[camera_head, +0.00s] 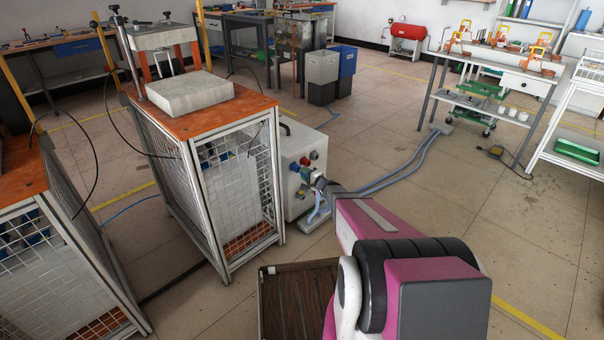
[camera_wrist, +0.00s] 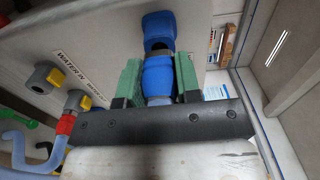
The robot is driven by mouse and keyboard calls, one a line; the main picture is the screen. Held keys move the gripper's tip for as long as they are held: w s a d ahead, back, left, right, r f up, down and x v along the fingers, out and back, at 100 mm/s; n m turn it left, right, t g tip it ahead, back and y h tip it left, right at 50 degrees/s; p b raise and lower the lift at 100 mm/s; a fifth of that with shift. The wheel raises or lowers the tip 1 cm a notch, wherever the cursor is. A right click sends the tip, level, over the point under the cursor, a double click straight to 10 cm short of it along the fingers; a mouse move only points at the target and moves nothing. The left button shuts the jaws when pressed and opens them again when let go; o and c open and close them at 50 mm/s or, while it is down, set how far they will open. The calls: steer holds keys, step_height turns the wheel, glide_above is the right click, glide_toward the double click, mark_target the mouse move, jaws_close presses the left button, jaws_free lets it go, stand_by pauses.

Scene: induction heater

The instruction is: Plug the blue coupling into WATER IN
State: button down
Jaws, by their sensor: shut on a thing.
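In the wrist view, my gripper (camera_wrist: 157,88) has its green fingers shut on the blue coupling (camera_wrist: 158,74), one finger on each side. A blue fitting (camera_wrist: 159,25) with a dark opening sits just beyond the coupling on the pale panel; I cannot tell whether the two touch. The WATER IN label (camera_wrist: 69,65) is to the left of my gripper, beside a grey port (camera_wrist: 44,77) with a yellow tab, which looks empty. In the head view, my gripper (camera_head: 318,183) is at the front of the white heater box (camera_head: 296,152); the coupling is too small to make out there.
A second grey port (camera_wrist: 77,100) holds a red coupling (camera_wrist: 65,124) with a pale blue hose. A mesh-sided cabinet (camera_head: 236,190) stands left of the heater. Hoses (camera_head: 395,172) run along the floor to the right.

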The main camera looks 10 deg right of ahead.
steer(key=shift+v, duration=2.15)
